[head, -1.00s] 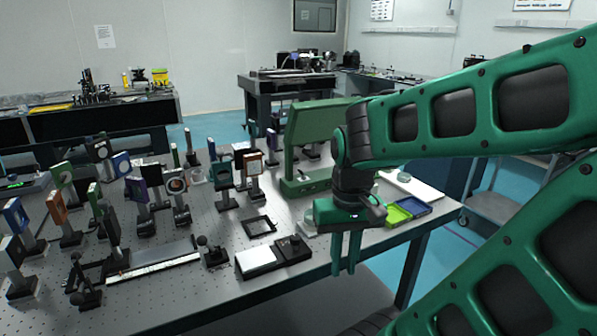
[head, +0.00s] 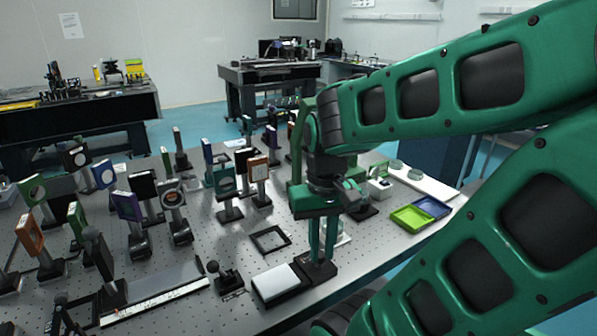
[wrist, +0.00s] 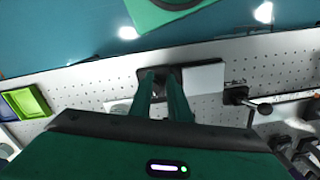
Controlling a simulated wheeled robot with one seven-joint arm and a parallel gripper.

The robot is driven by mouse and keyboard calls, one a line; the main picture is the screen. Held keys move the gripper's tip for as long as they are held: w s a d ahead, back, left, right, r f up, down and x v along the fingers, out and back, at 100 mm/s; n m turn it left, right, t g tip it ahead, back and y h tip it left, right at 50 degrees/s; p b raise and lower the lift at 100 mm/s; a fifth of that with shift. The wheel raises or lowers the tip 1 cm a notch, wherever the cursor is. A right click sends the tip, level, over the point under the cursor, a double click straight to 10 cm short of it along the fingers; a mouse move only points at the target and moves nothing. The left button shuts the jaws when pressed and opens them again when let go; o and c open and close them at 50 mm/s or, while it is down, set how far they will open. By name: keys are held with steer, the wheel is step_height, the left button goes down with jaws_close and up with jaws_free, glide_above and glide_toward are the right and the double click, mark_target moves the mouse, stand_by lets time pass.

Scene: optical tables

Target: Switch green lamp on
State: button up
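My gripper (head: 322,260) points down over a black box with a knob (head: 325,272) near the table's front edge. In the wrist view, my two green fingertips (wrist: 160,76) are apart, with the dark knob (wrist: 162,80) seen between them. I cannot tell whether they touch it. A white pad (head: 276,284) adjoins the box; it also shows in the wrist view (wrist: 203,80).
A perforated optical table (head: 210,262) carries many mounted optics at left. A black square frame (head: 270,240) lies behind the pad, and a small black knobbed post (head: 226,280) stands left of it. Green (head: 410,217) and blue (head: 433,206) trays lie at right.

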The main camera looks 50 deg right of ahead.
steer(key=shift+d, duration=0.25)
steer(key=w+d+r+n+t+h, duration=0.2)
steer(key=w+d+r+h, duration=0.15)
steer(key=w+d, duration=0.7)
steer(key=w+d+r+n+t+h, duration=0.1)
steer(key=w+d+r+n+h, duration=0.25)
steer(key=w+d, duration=0.7)
steer(key=shift+m, duration=0.35)
steer(key=w+d+f, duration=0.1)
steer(key=f, duration=0.1)
steer(key=w+d+f, duration=0.1)
steer(key=w+f, duration=0.1)
steer(key=f, duration=0.1)
steer(key=w+d+f, duration=0.1)
steer(key=f, duration=0.2)
steer(key=shift+w, duration=0.35)
steer(key=shift+a, duration=0.1)
jaws_close()
